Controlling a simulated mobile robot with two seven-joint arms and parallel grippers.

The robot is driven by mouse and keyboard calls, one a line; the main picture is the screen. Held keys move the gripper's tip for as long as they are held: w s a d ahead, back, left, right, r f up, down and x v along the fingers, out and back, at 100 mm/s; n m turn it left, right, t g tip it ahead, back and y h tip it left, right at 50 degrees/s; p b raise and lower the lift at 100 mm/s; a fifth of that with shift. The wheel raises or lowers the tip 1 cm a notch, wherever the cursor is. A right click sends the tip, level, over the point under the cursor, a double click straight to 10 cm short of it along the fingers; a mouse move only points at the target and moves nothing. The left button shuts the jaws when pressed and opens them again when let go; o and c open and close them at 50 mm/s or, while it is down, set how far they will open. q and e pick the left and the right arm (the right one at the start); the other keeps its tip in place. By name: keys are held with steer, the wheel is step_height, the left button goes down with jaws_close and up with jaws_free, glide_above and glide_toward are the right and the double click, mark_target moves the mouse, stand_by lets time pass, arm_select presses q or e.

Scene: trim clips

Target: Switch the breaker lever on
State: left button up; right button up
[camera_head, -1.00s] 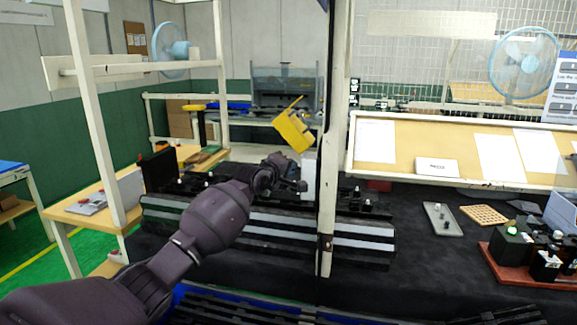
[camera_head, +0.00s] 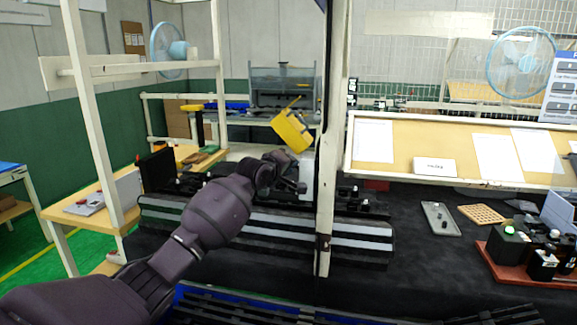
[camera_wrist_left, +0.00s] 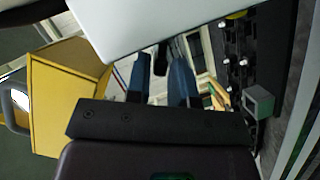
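My left gripper (camera_head: 297,187) is in front of a pale grey box (camera_head: 306,172) beside the white post in the head view. In the left wrist view, the left gripper's two blue-grey fingers (camera_wrist_left: 160,80) stand apart. A pale panel (camera_wrist_left: 150,22) fills the top there, close to the fingers. A small dark piece (camera_wrist_left: 161,58) shows between the fingers; I cannot tell whether it is the breaker lever or whether it is touched. I cannot make out the lever clearly in either view. My right gripper is in neither view.
A tilted yellow box (camera_head: 292,131) is just above my left gripper, and yellow panels (camera_wrist_left: 65,95) show at left in the wrist view. The white post (camera_head: 328,190) stands right of the gripper. Black rails (camera_head: 270,225) lie below.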

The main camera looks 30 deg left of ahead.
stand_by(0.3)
arm_select(q)
steer(key=d+b+v, duration=0.1)
steer(key=v, duration=0.9)
steer(key=shift+s+a+r+b, duration=0.15)
steer(key=shift+s+a+b, duration=0.25)
steer(key=shift+a, duration=0.1)
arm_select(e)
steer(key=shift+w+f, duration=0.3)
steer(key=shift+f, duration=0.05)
